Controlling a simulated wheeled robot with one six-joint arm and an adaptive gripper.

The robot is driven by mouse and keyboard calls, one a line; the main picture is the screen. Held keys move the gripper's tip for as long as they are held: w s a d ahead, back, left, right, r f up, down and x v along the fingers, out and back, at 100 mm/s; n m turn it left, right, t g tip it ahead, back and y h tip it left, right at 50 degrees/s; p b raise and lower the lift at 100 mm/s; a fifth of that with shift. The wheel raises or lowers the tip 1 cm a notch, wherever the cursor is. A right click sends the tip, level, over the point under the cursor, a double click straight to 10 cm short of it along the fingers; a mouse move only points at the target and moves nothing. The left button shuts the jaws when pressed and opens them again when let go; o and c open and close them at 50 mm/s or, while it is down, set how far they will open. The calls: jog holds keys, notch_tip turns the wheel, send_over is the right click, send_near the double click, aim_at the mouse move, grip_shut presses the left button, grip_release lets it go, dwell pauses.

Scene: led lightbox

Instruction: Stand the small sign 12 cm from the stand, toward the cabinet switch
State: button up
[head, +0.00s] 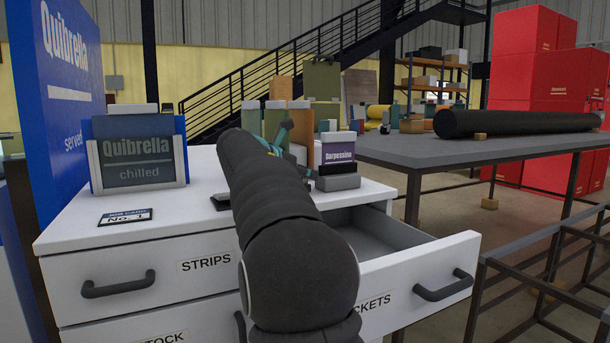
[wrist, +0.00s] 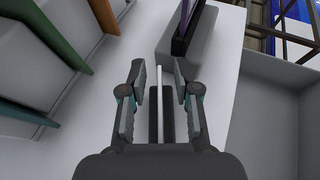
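In the wrist view my gripper (wrist: 160,92) is open. Its fingers are on either side of a thin white upright piece (wrist: 161,105) with a dark base, seen edge-on; gaps show on both sides. It may be the small sign, but its face is hidden. Beyond it is a grey block-shaped stand (wrist: 188,50) with a dark purple panel. In the head view this stand (head: 338,182) holds a purple and white panel reading "Darpessino" (head: 338,150). My arm covers most of the gripper (head: 283,135) there. I cannot make out the cabinet switch with certainty.
A "Quibrella chilled" lightbox (head: 138,155) and a "No. 1" card (head: 125,216) are on the white cabinet's left side. A small black item (head: 221,202) lies left of my arm. The right drawer (head: 375,236) is open. Coloured panels (wrist: 58,32) stand left in the wrist view.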

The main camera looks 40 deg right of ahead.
jog(key=p+v, duration=0.1)
jog(key=v, duration=1)
jog(key=shift+a+r, duration=0.15)
jog(key=shift+a, duration=0.2)
jog(key=shift+s, duration=0.1)
jog(key=s+a+f+m+t+y, duration=0.3)
jog(key=s+a+f+m+y, duration=1)
jog(key=s+a+f+m, duration=0.6)
jog(key=s+a+f, duration=0.8)
jog(key=f, duration=0.2)
jog(key=shift+s+f+m+t, duration=0.25)
jog(key=shift+s+m+t, duration=0.05)
jog(key=shift+s+m, duration=0.1)
jog(key=shift+d, duration=0.1)
